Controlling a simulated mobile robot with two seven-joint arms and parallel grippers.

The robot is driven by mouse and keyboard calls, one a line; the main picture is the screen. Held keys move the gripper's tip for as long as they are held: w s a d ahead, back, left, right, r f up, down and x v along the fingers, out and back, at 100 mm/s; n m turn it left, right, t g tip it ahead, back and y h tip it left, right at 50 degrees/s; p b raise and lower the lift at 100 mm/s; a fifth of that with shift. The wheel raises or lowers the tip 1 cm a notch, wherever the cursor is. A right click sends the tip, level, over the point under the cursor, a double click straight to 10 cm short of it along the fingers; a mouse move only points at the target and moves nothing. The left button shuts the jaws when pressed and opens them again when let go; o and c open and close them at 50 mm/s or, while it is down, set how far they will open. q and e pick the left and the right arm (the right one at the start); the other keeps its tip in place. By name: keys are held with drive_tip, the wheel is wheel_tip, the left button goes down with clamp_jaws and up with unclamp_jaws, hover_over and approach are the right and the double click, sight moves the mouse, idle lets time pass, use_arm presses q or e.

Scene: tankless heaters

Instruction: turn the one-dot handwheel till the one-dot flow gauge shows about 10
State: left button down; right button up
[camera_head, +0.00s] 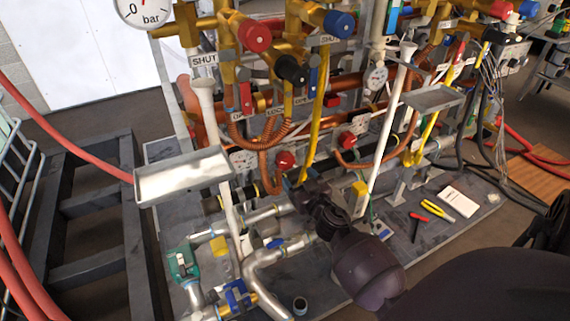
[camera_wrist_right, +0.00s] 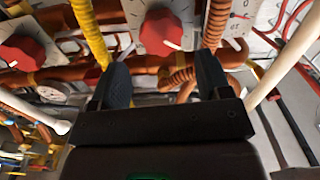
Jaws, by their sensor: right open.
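A red handwheel (camera_head: 285,160) sits low on the pipe rack in the head view. A small white dial gauge (camera_head: 243,160) is to its left. A second red handwheel (camera_head: 346,140) and dial (camera_head: 361,124) are further right. I cannot make out dot marks or dial readings. My right gripper (camera_head: 296,182) is just below and in front of the nearer handwheel. In the right wrist view my right gripper (camera_wrist_right: 163,82) is open and empty, with a red handwheel (camera_wrist_right: 160,30) beyond its fingertips, apart from them. Another red handwheel (camera_wrist_right: 22,50) shows at left. My left gripper is not in view.
Copper hoses, a yellow hose (camera_head: 318,110) and white pipes (camera_head: 390,120) crowd the rack around the handwheel. A metal tray (camera_head: 184,176) juts out at left. Yellow pliers (camera_head: 437,210), a red-handled tool (camera_head: 418,224) and a white box (camera_head: 458,201) lie on the base plate at right.

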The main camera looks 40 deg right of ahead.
sight(287, 165)
drive_tip(key=x, duration=0.6)
drive_tip(key=shift+w+f+b, duration=0.1)
drive_tip(key=shift+w+b, duration=0.25)
drive_tip(key=shift+w+d, duration=0.1)
drive_tip(key=shift+w, duration=0.4)
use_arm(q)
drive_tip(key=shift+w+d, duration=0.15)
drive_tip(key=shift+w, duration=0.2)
use_arm(e)
drive_tip(key=shift+w, duration=0.1)
